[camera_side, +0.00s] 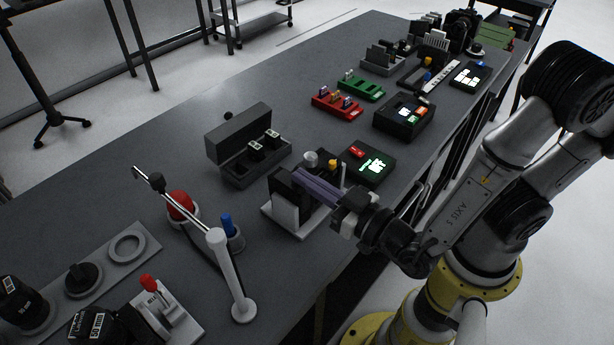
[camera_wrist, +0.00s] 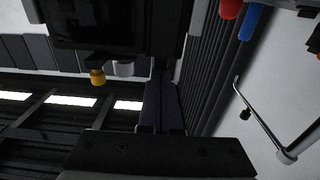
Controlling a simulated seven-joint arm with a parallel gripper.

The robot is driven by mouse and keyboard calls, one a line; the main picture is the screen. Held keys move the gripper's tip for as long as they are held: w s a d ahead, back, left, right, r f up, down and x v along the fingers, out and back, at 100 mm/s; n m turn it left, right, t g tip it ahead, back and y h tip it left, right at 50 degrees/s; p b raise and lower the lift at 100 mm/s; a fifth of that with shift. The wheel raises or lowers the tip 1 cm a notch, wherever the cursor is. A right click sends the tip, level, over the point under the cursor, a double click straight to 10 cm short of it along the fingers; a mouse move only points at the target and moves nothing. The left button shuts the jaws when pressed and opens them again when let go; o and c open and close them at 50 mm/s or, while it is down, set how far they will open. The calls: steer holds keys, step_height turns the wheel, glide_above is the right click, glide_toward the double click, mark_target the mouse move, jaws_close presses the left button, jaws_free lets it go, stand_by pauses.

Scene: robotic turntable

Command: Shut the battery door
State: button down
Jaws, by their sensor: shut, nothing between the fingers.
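My gripper (camera_side: 300,176) is shut and empty. Its long purplish fingers reach to the dark upright device (camera_side: 281,188) on a white base; they also show in the wrist view (camera_wrist: 162,76), close to its dark body (camera_wrist: 95,24). I cannot tell whether they touch it. A yellow knob (camera_side: 333,165) and a grey knob (camera_side: 311,159) are beside the fingers. Behind the device is a dark grey case (camera_side: 229,168) with its lid (camera_side: 238,130) raised and small white-marked blocks (camera_side: 271,138) inside. I cannot tell for certain which part is the battery door.
A red dome (camera_side: 181,204), a blue-topped post (camera_side: 227,224) and a white stand with a hooked rod (camera_side: 230,275) are to the left.

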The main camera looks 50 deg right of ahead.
steer(key=shift+f+t, duration=0.25)
steer(key=shift+t, duration=0.05)
stand_by(0.5)
steer(key=shift+r, duration=0.15)
